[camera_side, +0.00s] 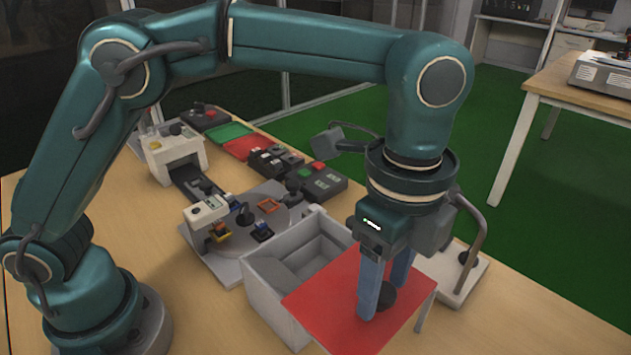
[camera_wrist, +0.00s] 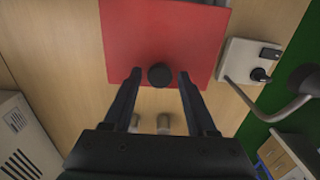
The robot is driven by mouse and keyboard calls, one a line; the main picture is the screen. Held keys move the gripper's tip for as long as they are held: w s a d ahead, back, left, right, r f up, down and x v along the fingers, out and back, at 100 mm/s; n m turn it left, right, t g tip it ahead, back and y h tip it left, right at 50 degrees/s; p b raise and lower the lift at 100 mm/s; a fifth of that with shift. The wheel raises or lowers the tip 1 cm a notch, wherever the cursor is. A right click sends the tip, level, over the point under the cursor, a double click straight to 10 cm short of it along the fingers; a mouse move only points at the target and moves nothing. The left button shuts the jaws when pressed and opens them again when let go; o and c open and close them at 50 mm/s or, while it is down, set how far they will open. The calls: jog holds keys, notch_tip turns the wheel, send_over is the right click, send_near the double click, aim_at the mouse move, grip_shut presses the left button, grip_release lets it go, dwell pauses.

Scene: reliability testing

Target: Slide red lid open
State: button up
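The red lid (camera_side: 330,300) is a flat square plate with a round black knob (camera_side: 386,296). The grey box (camera_side: 262,285) has part of its interior exposed, and the lid sits off to its near right side, reaching past the box. My gripper (camera_side: 383,302) points down over the lid with one finger on each side of the knob. In the wrist view the red lid (camera_wrist: 165,35) lies under the fingertips, and the knob (camera_wrist: 160,76) sits between them. A gap shows on both sides of the knob, so my gripper (camera_wrist: 159,73) is open.
A grey round platform (camera_side: 285,215) with small parts stands behind the box. A white plate with a handle and black knob (camera_side: 467,260) is right of the lid. Several control boxes (camera_side: 318,180) stand farther back. The table's front right is bare.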

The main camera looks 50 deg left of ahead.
aim_at(383, 289)
jog(key=shift+r, duration=2.5)
jog(key=s+a+r+n+t, duration=0.1)
jog(key=a+r+n+t, duration=0.1)
jog(key=a+r+n, duration=0.35)
jog(key=s+a+r+n+t, duration=0.1)
jog(key=s+a+r+n, duration=0.15)
jog(key=a, duration=0.65)
jog(key=s+a+f+n+t, duration=0.2)
jog(key=s+a+f+n, duration=0.3)
jog(key=f+n, duration=0.4)
jog(key=shift+s+a+f+n+t, duration=0.3)
jog(key=shift+s+a+f+n, duration=0.1)
jog(key=shift+n, duration=0.1)
